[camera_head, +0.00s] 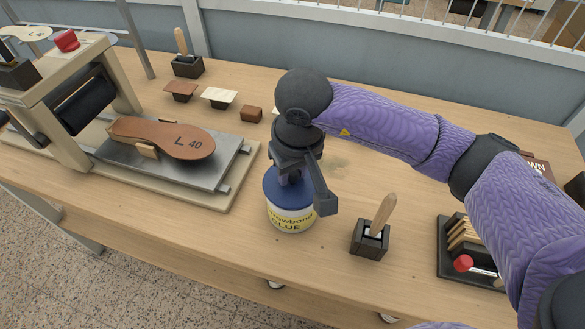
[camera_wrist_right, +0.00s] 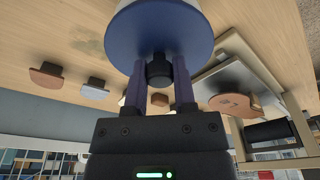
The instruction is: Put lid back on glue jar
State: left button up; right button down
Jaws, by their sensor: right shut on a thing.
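The glue jar (camera_head: 291,217) stands on the table in the middle of the head view, with a yellow and white label. The blue lid (camera_head: 274,184) sits at the top of the jar and looks level; I cannot tell whether it is fully seated. My right gripper (camera_head: 292,175) is above the jar, pointing down, shut on the lid's dark knob. In the right wrist view the lid (camera_wrist_right: 158,58) fills the top, with its dark knob (camera_wrist_right: 159,72) between the two fingers (camera_wrist_right: 159,85). My left gripper is not in view.
A brush in a black holder (camera_head: 371,240) stands right of the jar. The press (camera_head: 85,100), with a brown sole (camera_head: 165,138) on its metal plate, is at left. Small blocks (camera_head: 219,97) lie behind. A black tray (camera_head: 450,262) is at right. The table front edge is close.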

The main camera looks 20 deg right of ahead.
jog(key=shift+b, duration=0.35)
dwell(0.7)
jog(key=shift+f+b, duration=0.15)
jog(key=shift+b, duration=0.25)
jog(key=shift+b, duration=0.3)
dwell(0.6)
grip_release()
jog(key=shift+r+p, duration=1.95)
jog(key=shift+r, duration=1.55)
